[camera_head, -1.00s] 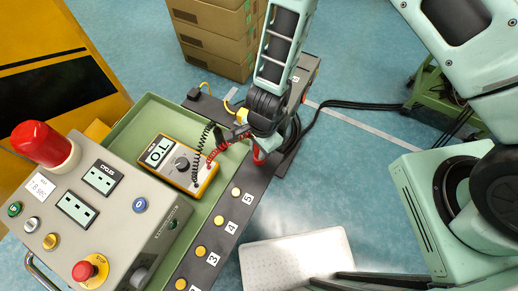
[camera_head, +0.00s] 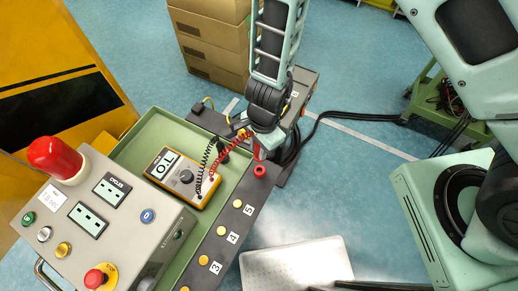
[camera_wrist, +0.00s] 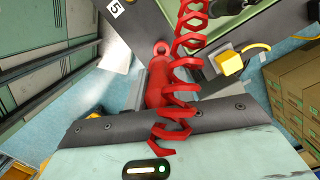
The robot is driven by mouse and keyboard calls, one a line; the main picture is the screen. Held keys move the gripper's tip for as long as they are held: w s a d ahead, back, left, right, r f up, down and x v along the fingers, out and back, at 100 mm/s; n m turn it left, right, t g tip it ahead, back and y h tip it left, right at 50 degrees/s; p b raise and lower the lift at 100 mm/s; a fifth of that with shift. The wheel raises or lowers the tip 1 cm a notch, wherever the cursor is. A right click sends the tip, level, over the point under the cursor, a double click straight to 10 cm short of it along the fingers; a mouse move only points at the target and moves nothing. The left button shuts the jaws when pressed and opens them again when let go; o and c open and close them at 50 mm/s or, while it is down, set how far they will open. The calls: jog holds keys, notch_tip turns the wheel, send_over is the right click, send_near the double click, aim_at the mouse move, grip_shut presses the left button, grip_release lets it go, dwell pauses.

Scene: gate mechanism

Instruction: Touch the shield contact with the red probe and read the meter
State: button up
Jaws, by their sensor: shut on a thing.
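My gripper (camera_head: 261,148) is shut on the red probe (camera_head: 260,170), which hangs at the far end of the dark numbered strip. In the wrist view the red probe (camera_wrist: 160,82) shows a rounded end, partly behind its coiled red lead (camera_wrist: 178,75). I cannot tell whether it touches anything. The yellow meter (camera_head: 184,176) lies in the green tray and reads O.L. A black coiled lead (camera_head: 210,155) also runs from it. Yellow round contacts (camera_head: 203,260) line the strip beside number labels. Which one is the shield contact is not clear. A yellow block (camera_wrist: 232,63) with a cable shows in the wrist view.
The grey control panel (camera_head: 140,190) with a red lamp (camera_head: 55,158) and red stop button (camera_head: 95,279) stands at the left. Cardboard boxes (camera_head: 212,45) stand behind. A pale perforated plate (camera_head: 295,265) lies at the front.

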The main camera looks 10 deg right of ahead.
jog(key=w+d+f+n+b, duration=0.1)
jog(key=w+d+f+b, duration=0.25)
jog(key=w+b, duration=0.5)
jog(key=w+d+f+t+b, duration=0.15)
jog(key=w+d+b, duration=0.3)
jog(key=w, duration=0.65)
jog(key=w+d+f+n+b, duration=0.1)
jog(key=w+d+f+b, duration=0.2)
jog(key=w+b, duration=0.5)
jog(key=w+d+m+b, duration=0.2)
jog(key=w+d+b, duration=0.2)
jog(key=w+d, duration=0.35)
jog(key=shift+t, duration=0.35)
jog(key=shift+w+a+f+b, duration=0.15)
jog(key=shift+f+b, duration=0.5)
jog(key=shift+f, duration=0.2)
jog(key=shift+w+a+f+b, duration=0.1)
jog(key=shift+f+b, duration=0.6)
jog(key=shift+f, duration=0.15)
jog(key=shift+w+a+f+b, duration=0.15)
jog(key=shift+f+b, duration=0.5)
jog(key=shift+f, duration=0.2)
jog(key=shift+f, duration=0.4)
jog(key=shift+r+p, duration=2.05)
jog(key=shift+r, duration=0.5)
